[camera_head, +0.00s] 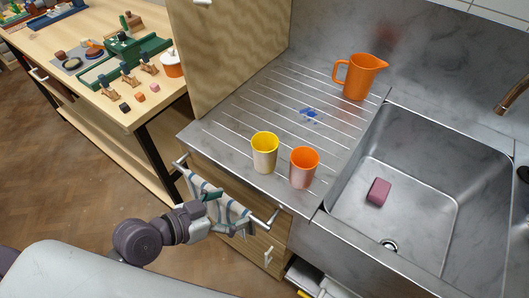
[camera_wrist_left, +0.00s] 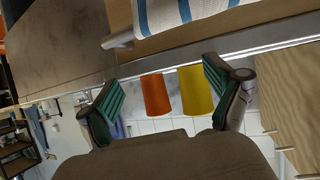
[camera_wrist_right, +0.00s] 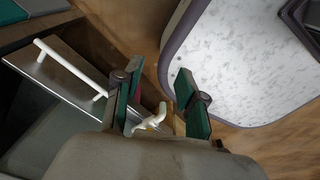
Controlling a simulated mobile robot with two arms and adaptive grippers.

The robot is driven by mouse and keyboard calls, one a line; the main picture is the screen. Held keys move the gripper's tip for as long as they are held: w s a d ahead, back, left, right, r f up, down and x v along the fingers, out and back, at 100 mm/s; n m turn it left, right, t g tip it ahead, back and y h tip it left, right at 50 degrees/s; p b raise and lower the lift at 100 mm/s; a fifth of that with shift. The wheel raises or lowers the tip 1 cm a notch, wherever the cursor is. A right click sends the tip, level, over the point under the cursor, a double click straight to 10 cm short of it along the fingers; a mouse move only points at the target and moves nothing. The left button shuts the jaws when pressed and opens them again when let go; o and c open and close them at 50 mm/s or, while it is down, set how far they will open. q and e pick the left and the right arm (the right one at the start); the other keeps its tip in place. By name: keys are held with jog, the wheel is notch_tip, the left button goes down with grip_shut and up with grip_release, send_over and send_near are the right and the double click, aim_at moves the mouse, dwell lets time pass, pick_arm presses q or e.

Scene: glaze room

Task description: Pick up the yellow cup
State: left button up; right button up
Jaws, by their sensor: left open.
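The yellow cup (camera_head: 264,153) stands upright near the front edge of the steel drainboard, its lower part pale. The orange cup (camera_head: 303,168) stands close to its right. My left gripper (camera_head: 218,204) is low in front of the counter, by the striped towel, apart from both cups. In the left wrist view its jaws (camera_wrist_left: 160,80) are open and empty; the yellow cup (camera_wrist_left: 195,90) and the orange cup (camera_wrist_left: 156,94) appear beyond them, side by side. My right gripper (camera_wrist_right: 153,88) shows only in its own wrist view, with fingers apart, away from the cups.
The striped towel (camera_head: 205,198) hangs on a rail along the counter front. An orange jug (camera_head: 361,77) and a blue patch (camera_head: 309,113) are farther back on the drainboard. The sink (camera_head: 430,185) holds a pink block (camera_head: 378,191). A wooden panel (camera_head: 225,55) rises at the drainboard's left.

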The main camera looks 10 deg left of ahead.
aim_at(256, 162)
pick_arm(q)
jog(key=w+a+r+t+h, duration=0.1)
jog(key=w+a+r+t, duration=0.15)
jog(key=w+r, duration=0.2)
jog(key=shift+t, duration=0.45)
jog(key=p+x, duration=0.1)
jog(key=x, duration=0.3)
jog(key=p+x, duration=0.1)
jog(key=x, duration=0.1)
jog(key=shift+d+r+p, duration=0.35)
jog(key=shift+d+r, duration=0.05)
jog(key=shift+w+d+f, duration=0.2)
jog(key=shift+w+d, duration=0.1)
jog(key=shift+w, duration=0.2)
jog(key=shift+w+d+p, duration=0.2)
jog(key=shift+w+p, duration=0.05)
jog(key=shift+p, duration=0.05)
jog(key=p+x, duration=0.1)
jog(key=x, duration=0.2)
jog(key=shift+w+d+f, duration=0.2)
jog(key=shift+d, duration=0.1)
jog(key=shift+w+d+f, duration=0.25)
jog(key=shift+w, duration=0.1)
jog(key=shift+s+a, duration=0.1)
pick_arm(e)
notch_tip(256, 162, up, 5)
jog(key=shift+w+d+f, duration=0.1)
jog(key=shift+w+d, duration=0.05)
pick_arm(q)
jog(key=c, duration=1.3)
